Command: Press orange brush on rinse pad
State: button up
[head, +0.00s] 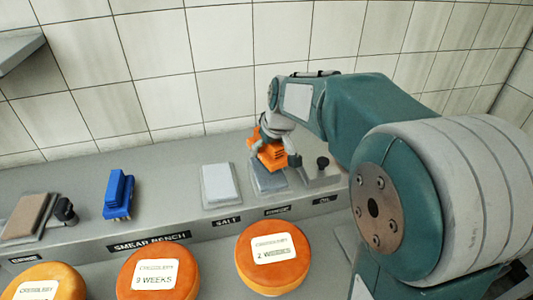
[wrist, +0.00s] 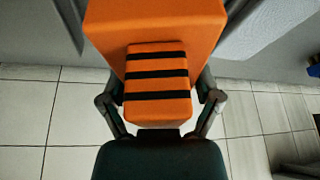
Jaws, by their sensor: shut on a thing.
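The orange brush (head: 270,155) is held in my gripper (head: 277,150) at the back of the bench. In the wrist view the orange brush (wrist: 157,85), with black stripes on its handle, sits between both fingers. A grey pad (head: 268,182) lies directly below the brush, behind a small dark label that is hard to read. The brush is over the pad's back part; I cannot tell whether its underside touches it.
A pale pad (head: 220,185) lies behind the SALT label. A dark-knobbed holder (head: 321,170) stands just right of the grey pad. A blue brush (head: 118,193) and a brown pad (head: 27,216) are at left. Orange cheese wheels (head: 273,279) stand in front. A tiled wall rises behind.

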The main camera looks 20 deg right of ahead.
jog(key=shift+r, duration=1.85)
